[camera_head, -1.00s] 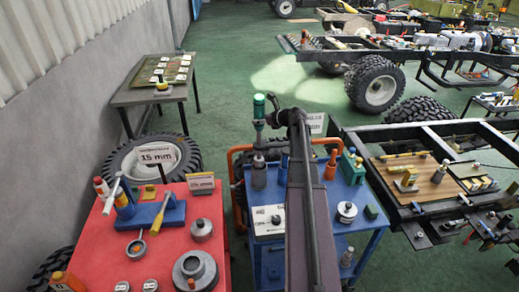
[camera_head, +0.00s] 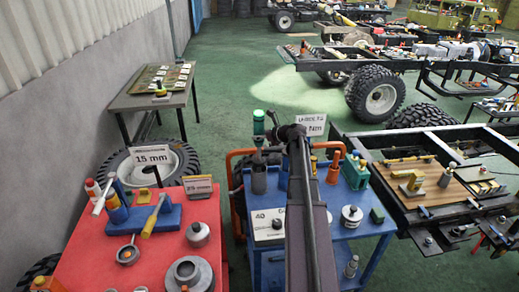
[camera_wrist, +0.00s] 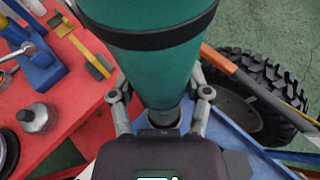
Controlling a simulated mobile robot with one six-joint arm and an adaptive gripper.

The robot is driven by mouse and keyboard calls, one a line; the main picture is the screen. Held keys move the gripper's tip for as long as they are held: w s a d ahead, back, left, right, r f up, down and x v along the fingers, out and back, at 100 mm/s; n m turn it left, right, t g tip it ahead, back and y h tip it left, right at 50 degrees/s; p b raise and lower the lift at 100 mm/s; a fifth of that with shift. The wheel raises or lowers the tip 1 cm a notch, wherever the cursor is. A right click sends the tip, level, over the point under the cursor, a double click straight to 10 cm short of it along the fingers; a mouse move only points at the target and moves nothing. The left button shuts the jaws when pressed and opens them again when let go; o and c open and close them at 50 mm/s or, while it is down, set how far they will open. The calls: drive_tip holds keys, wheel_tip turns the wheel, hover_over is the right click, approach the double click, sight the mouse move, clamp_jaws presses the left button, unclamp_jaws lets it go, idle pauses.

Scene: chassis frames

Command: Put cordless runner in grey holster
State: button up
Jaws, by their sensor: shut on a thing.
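The cordless runner (camera_head: 258,122) has a green cylindrical body and stands upright in the head view, above the blue cart. In the wrist view its teal body (camera_wrist: 155,55) with a black band fills the top middle. My gripper (camera_wrist: 163,106) is shut on it, with one finger on each side of its lower part. The grey holster (camera_head: 259,180) is a dark grey cup on the blue cart, directly below the runner. The runner's lower end is at or just above the holster's mouth; I cannot tell whether it is inside. The holster is not clearly visible in the wrist view.
The red table (camera_head: 90,262) with tools stands to the left.

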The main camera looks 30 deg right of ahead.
sight(263, 144)
drive_tip(key=shift+f, duration=0.15)
idle(0.3)
drive_tip(key=shift+f+b, duration=2.2)
drive_tip(key=shift+b, duration=0.1)
drive_tip(key=shift+f, duration=0.1)
drive_tip(key=o, duration=1.3)
drive_tip(key=shift+o, duration=0.2)
drive_tip(key=shift+s+r, duration=0.1)
drive_tip(key=shift+r, duration=0.1)
drive_tip(key=p+v, duration=0.4)
drive_tip(key=v, duration=0.8)
drive_tip(key=shift+p, duration=0.35)
